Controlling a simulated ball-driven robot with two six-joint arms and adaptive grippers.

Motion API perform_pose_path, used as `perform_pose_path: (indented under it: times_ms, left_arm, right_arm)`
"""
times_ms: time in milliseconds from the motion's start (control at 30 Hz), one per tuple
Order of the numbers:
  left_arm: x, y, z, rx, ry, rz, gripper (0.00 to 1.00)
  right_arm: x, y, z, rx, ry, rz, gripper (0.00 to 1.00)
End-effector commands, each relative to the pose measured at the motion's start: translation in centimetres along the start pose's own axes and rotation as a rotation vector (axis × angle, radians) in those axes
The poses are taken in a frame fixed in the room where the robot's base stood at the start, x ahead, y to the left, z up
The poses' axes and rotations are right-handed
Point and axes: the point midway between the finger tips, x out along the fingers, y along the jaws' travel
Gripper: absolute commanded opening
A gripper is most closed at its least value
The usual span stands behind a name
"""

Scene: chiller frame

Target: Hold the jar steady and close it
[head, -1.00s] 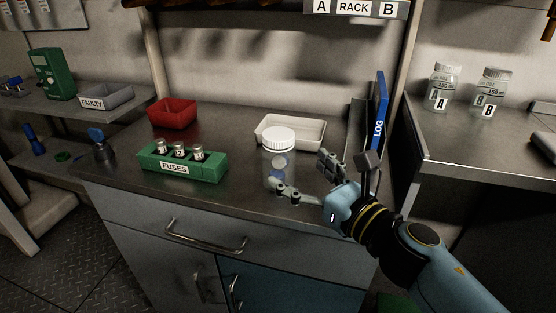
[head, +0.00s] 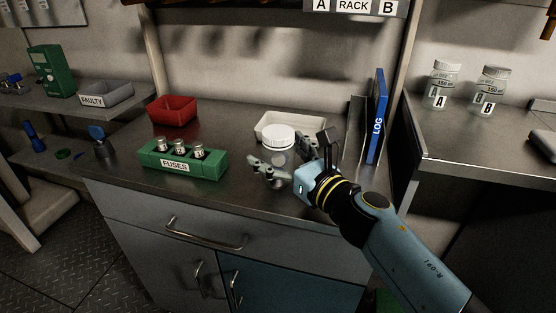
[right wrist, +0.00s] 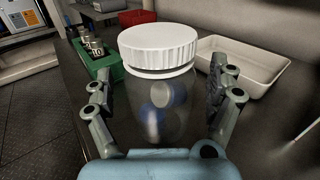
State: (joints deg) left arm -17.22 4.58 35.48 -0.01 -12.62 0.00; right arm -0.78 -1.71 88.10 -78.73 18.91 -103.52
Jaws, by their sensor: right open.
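A clear jar with a white ribbed lid (head: 279,135) stands upright on the metal worktop. In the right wrist view the jar (right wrist: 160,105) shows blue things inside, and the lid (right wrist: 158,48) sits on its top; I cannot tell how tight it is. My right gripper (head: 280,165) is open, with one finger on each side of the jar. In the right wrist view the fingers (right wrist: 160,100) are apart, with gaps visible beside the jar wall. The gripper hides the jar's lower part in the head view. My left gripper is not in view.
A green fuse block (head: 183,162) stands left of the jar, with a red bin (head: 173,110) behind it. A white tray (head: 290,124) lies behind the jar. A blue log binder (head: 376,118) stands at right. Bare worktop lies between block and jar.

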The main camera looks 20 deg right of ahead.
Motion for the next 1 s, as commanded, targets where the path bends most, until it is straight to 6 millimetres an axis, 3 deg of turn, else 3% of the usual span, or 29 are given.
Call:
perform_pose_path:
  times_ms: [267, 733, 1000]
  left_arm:
    - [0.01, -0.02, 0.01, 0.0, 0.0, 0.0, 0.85]
    - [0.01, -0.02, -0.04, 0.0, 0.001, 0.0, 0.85]
    - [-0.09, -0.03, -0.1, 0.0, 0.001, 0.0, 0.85]
  right_arm:
    - [-0.01, 0.01, 0.0, 0.0, 0.0, 0.0, 0.9]
    - [-0.03, 0.0, 0.01, 0.0, 0.0, 0.0, 0.3]
    - [-0.02, 0.0, 0.17, 0.0, -0.001, 0.0, 0.3]
